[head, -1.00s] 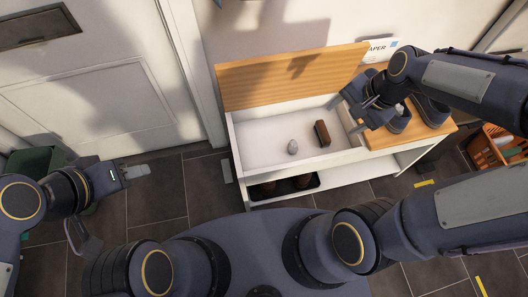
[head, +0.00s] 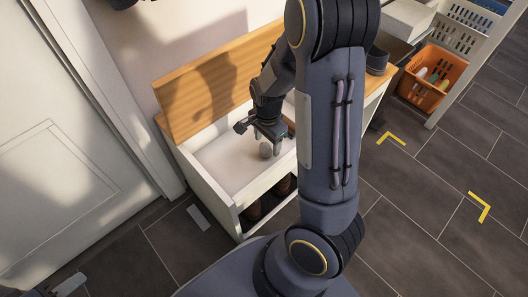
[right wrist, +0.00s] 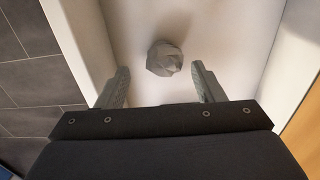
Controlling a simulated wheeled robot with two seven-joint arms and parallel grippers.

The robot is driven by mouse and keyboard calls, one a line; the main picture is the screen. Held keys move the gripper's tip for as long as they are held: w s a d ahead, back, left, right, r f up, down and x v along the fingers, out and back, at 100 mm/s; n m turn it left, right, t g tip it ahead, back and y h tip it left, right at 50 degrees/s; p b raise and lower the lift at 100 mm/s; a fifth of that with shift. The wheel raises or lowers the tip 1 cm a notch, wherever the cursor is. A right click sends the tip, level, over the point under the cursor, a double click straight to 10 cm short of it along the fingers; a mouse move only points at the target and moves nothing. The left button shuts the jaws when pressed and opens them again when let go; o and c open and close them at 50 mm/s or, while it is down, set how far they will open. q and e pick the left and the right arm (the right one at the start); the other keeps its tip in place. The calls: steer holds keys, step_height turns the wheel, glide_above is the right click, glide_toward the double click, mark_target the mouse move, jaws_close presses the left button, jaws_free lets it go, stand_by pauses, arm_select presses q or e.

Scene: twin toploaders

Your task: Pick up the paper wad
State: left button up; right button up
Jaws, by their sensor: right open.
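The paper wad (head: 265,150) is a small crumpled grey ball on the white floor of the open bench compartment (head: 222,160). It also shows in the right wrist view (right wrist: 164,58), just beyond the fingertips and centred between them. My right gripper (head: 262,135) is open and points down into the compartment, close to the wad. In the right wrist view its two fingers (right wrist: 158,80) are spread with nothing between them. A small part of my left gripper (head: 68,286) shows at the lower left edge; its jaws are not clear.
The raised wooden lid (head: 205,85) stands behind the compartment. The brown brush is mostly hidden by my right arm. Dark shoes (head: 283,185) sit on the shelf below. An orange basket (head: 430,78) stands at the upper right. Tiled floor (head: 420,200) at the right is clear.

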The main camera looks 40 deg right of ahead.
mark_target(267, 143)
steer(key=f+b, duration=0.1)
steer(key=f, duration=0.1)
steer(key=f+b, duration=0.1)
steer(key=f, duration=0.1)
steer(key=shift+w+d+b, duration=0.15)
steer(key=shift+w+b, duration=0.1)
steer(key=shift+b, duration=0.1)
steer(key=shift+f, duration=0.45)
steer(key=shift+r, duration=0.1)
steer(key=c, duration=1.1)
steer(key=shift+o, duration=0.2)
